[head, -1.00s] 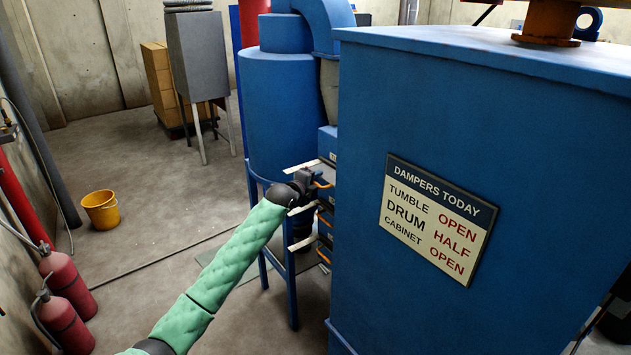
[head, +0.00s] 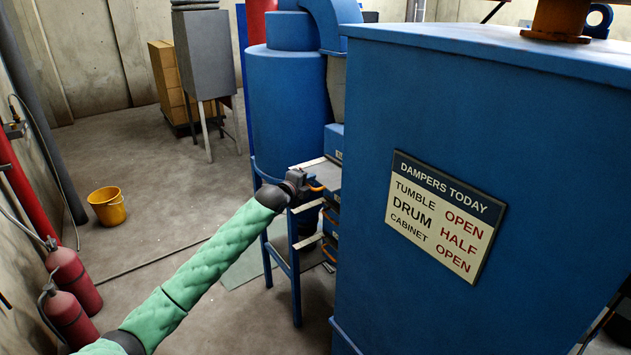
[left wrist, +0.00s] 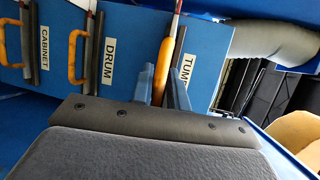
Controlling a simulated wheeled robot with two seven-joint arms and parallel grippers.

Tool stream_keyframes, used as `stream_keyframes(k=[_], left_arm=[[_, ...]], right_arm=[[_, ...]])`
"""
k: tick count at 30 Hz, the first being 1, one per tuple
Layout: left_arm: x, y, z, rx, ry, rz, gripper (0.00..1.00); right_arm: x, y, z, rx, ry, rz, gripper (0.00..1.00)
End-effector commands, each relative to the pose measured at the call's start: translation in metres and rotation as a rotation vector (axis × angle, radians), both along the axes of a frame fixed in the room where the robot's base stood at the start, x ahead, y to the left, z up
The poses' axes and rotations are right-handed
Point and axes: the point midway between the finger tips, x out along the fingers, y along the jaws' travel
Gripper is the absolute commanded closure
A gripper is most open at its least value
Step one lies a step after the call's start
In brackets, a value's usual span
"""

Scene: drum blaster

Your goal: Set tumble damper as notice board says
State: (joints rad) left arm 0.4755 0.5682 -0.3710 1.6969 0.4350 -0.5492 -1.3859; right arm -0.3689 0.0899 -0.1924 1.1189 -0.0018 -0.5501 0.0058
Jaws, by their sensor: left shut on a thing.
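The notice board (head: 445,215) on the big blue cabinet reads tumble OPEN, drum HALF, cabinet OPEN. My left gripper (head: 305,188) is at the top of a stack of dampers beside the cabinet. In the left wrist view its fingers (left wrist: 166,92) are shut on the orange handle of the tumble damper (left wrist: 170,62), by a partly hidden label reading "TUM". A grey plate (head: 324,173) shows between the gripper and the cabinet in the head view. The drum handle (left wrist: 76,55) and cabinet handle (left wrist: 4,45) are beside it, untouched. My right gripper is not in view.
Pale rails (head: 308,240) stick out below the gripper. A blue cyclone drum (head: 290,110) on legs stands just behind. A yellow bucket (head: 107,206) and red extinguishers (head: 72,280) are at the left.

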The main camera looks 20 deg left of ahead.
Motion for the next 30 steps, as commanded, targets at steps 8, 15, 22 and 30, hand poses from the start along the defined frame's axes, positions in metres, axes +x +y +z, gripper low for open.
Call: stream_keyframes(k=[8,15,22,30], left_arm=[[-0.0069,0.0026,-0.0106,0.002,0.016,-0.001,1.0],[-0.0072,0.0025,-0.0126,0.003,0.019,-0.001,0.74],[-0.0063,0.0029,-0.0082,0.002,0.012,-0.001,0.67],[-0.0059,0.0031,-0.0044,0.001,0.007,0.0,0.67]], right_arm=[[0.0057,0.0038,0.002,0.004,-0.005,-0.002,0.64],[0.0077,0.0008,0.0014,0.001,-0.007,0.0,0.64],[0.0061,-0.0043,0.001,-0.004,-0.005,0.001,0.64],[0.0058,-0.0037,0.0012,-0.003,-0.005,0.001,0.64]])
